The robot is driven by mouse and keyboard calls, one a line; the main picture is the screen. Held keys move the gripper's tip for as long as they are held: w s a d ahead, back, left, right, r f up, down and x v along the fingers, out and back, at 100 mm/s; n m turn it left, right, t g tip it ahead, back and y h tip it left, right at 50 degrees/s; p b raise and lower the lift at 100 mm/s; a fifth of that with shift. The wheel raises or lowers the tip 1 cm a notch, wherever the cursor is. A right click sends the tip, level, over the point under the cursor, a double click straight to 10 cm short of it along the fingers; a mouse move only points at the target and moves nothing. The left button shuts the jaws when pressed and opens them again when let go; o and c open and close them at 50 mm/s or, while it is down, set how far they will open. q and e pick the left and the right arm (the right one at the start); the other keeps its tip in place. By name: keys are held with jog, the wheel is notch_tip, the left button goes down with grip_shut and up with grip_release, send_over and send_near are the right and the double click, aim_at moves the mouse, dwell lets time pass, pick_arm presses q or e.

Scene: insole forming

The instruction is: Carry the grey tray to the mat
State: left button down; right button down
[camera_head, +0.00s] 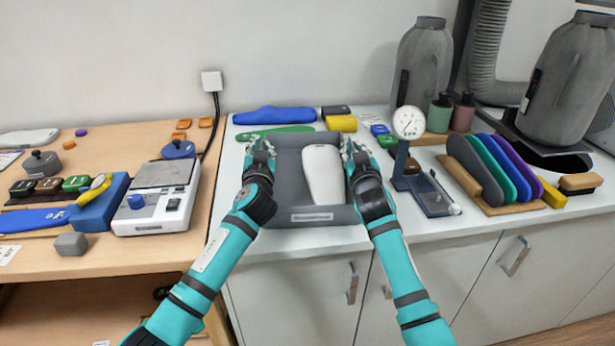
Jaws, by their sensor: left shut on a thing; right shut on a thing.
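The grey tray (287,195) is on or just above the white counter, between my two arms; I cannot tell if it touches the counter. A white foot-shaped form (323,175) lies in its right half. My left gripper (261,149) is shut on the tray's left rim. My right gripper (352,149) is shut on its right rim. My fingers and wrists hide parts of both side rims. I cannot pick out the mat with certainty.
A blue insole (274,115) and a green insole (275,132) lie behind the tray. A dial gauge stand (409,124) is close on the right, beside a rack of coloured insoles (480,170). A scale (155,205) stands on the wooden table at left.

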jog(key=shift+f, duration=0.1)
